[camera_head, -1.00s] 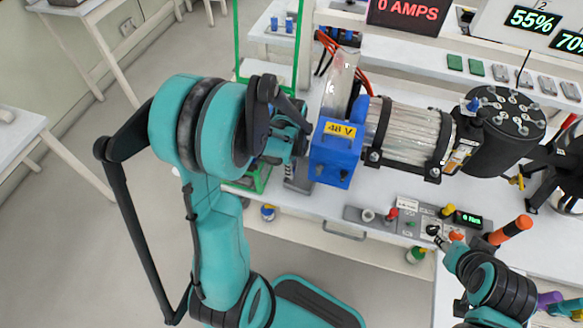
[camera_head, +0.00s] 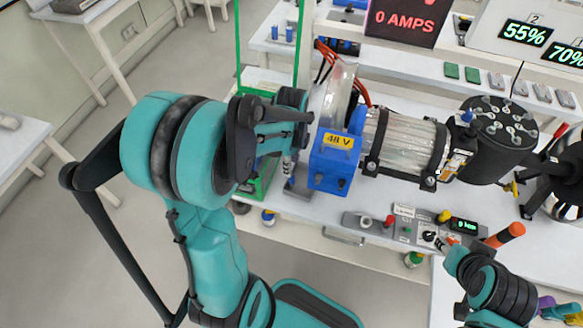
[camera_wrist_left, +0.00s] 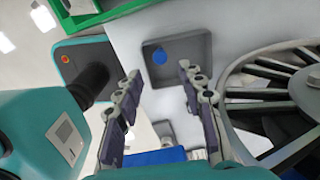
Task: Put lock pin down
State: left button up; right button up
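A blue rounded piece (camera_wrist_left: 160,56), which looks like the lock pin's head, lies in a shallow grey tray (camera_wrist_left: 203,45) in the left wrist view. Its shaft cannot be made out. My left gripper (camera_wrist_left: 160,72) is open, its two fingers apart on either side of the tray in the picture, with nothing between them. In the head view the left fingers are mostly hidden by my wrist, left of the blue 48 V box (camera_head: 330,178). My right gripper (camera_head: 442,243) is at the control panel by a black knob; its fingers are too small to read.
A spoked wheel (camera_wrist_left: 270,90) stands close on the right in the left wrist view. A green frame (camera_head: 241,50) rises behind my left arm. A clear cylinder (camera_head: 405,142) and a black drum (camera_head: 495,140) occupy the bench. The control panel (camera_head: 385,225) lies along its front.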

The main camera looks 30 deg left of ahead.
pick_arm(q)
notch_tip(320, 180, up, 5)
jog(key=shift+r+p, duration=0.1)
jog(key=shift+p, duration=0.55)
